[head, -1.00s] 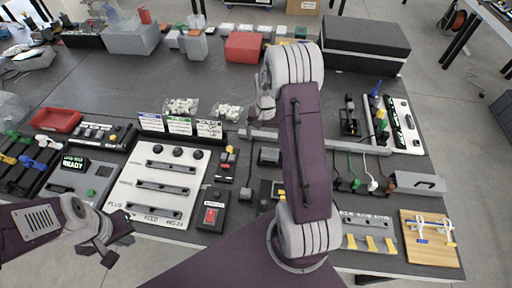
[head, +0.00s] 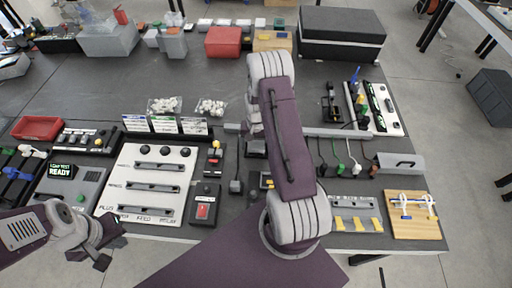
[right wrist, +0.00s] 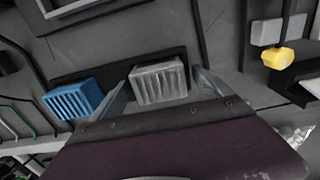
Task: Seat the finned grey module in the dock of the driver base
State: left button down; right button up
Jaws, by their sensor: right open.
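The finned grey module (right wrist: 160,83) shows in the right wrist view, on a dark strip. It sits between the two fingers of my right gripper (right wrist: 163,88), which is open, with one finger on each side. I cannot tell whether either finger touches it. In the head view my right forearm hides the gripper and the module. I cannot make out the driver base or its dock with certainty. My left gripper (head: 93,248) is low at the left of the head view, near the table's front edge, with nothing visible in it; its finger gap is unclear.
A blue finned module (right wrist: 75,98) sits left of the grey one. A yellow-ended part (right wrist: 280,57) is at upper right. In the head view, a white slotted panel (head: 152,185), a red-button box (head: 204,204) and a wooden board (head: 415,214) line the front. The table's middle left is clear.

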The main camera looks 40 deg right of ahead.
jog(key=shift+s+r, duration=0.1)
jog(key=c, duration=1.7)
jog(key=shift+r, duration=0.1)
